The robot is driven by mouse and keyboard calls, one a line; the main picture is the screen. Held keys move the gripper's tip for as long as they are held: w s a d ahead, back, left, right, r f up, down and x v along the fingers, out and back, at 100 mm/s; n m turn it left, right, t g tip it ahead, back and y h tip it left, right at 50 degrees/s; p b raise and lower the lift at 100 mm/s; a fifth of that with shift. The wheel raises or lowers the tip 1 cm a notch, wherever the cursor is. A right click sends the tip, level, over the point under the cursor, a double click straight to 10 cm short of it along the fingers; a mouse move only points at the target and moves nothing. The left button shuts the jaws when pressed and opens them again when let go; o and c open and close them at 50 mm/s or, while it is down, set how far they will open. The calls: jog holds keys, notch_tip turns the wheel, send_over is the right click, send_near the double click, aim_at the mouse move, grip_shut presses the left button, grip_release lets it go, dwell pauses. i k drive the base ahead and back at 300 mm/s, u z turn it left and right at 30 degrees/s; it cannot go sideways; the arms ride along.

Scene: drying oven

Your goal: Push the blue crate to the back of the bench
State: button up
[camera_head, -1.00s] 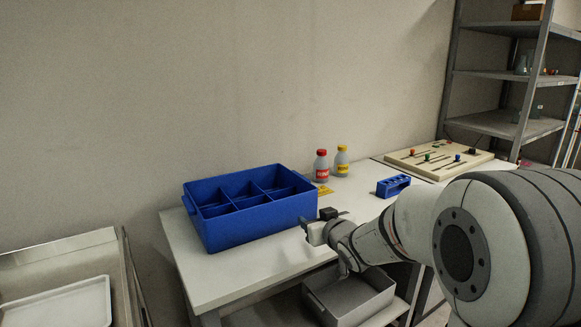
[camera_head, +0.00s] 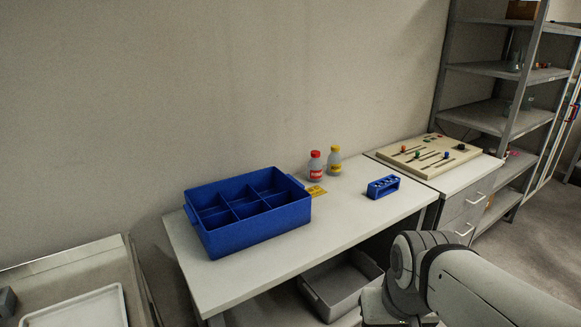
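The blue crate (camera_head: 255,226) stands upright near the left end of the white bench (camera_head: 265,268). It is open-topped, with several compartments that look empty. Its back side is near the wall, but the crate hides any gap there. A strip of bare bench top lies in front of it. My arm (camera_head: 478,288) is at the lower right, apart from the crate. My gripper's fingers cannot be made out in this view.
A red-capped bottle (camera_head: 315,167), a yellow-capped bottle (camera_head: 334,162) and a yellow card (camera_head: 316,191) are right of the crate. A small blue rack (camera_head: 383,187) and a panel (camera_head: 429,155) stand farther right. A grey bin (camera_head: 341,288) is below the bench.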

aim_at(229, 216)
jog(key=z, duration=0.2)
jog(key=i, duration=1)
jog(key=u, duration=1.35)
